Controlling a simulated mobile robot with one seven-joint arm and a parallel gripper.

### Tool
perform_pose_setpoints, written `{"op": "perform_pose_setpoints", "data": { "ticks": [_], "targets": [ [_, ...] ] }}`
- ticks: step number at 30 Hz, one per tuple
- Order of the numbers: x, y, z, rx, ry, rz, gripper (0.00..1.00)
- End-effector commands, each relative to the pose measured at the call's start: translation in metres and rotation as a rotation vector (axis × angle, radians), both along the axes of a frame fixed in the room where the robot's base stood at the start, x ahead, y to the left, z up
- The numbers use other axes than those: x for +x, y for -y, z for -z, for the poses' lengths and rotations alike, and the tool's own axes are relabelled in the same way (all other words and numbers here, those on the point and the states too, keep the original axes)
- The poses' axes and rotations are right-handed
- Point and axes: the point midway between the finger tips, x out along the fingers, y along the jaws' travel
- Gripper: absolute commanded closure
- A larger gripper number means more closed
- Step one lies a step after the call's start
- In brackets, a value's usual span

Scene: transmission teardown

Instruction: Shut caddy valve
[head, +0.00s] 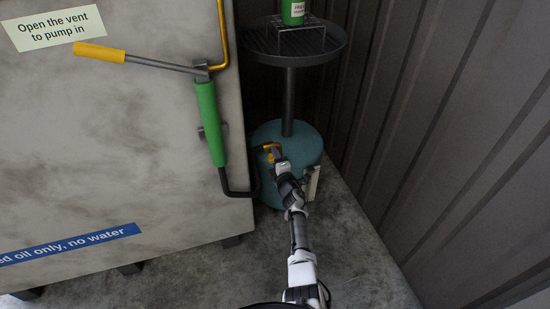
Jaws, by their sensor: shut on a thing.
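The oil caddy (312,143) is a teal drum standing on the floor in the corner, with a dark post (288,95) rising to a round black pan (263,42). A yellow valve part (268,147) shows at the front of the drum, near the end of a black hose (241,194). My gripper (275,156) is at this valve, shut on what looks like its handle. My gripper covers part of the valve, so I cannot tell the handle's exact angle.
A large grey tank (110,165) fills the left, carrying a green hand pump (208,125) with a yellow-gripped lever (99,53). A green bottle (292,12) stands on a rack over the pan. A corrugated wall (450,130) bounds the right. Bare concrete floor (365,270) lies in front.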

Motion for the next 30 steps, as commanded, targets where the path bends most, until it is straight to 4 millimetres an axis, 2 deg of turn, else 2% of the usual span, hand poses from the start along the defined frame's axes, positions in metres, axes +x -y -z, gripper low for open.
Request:
{"op": "perform_pose_setpoints", "data": {
  "ticks": [1, 2, 6, 14, 19, 23, 30],
  "targets": [
    [0.000, -0.001, -0.001, 0.002, 0.002, -0.002, 0.81],
    [0.000, -0.001, -0.001, 0.002, 0.002, -0.002, 0.55],
    [0.000, -0.001, -0.001, 0.000, 0.001, -0.002, 0.37],
    [0.000, 0.000, 0.000, 0.000, 0.000, 0.000, 0.37],
    [-0.011, 0.004, -0.002, 0.000, -0.001, 0.001, 0.37],
    [-0.032, 0.011, -0.004, 0.003, -0.002, 0.004, 0.37],
    [-0.081, 0.027, -0.005, 0.005, -0.002, 0.005, 0.37]
  ]
}}
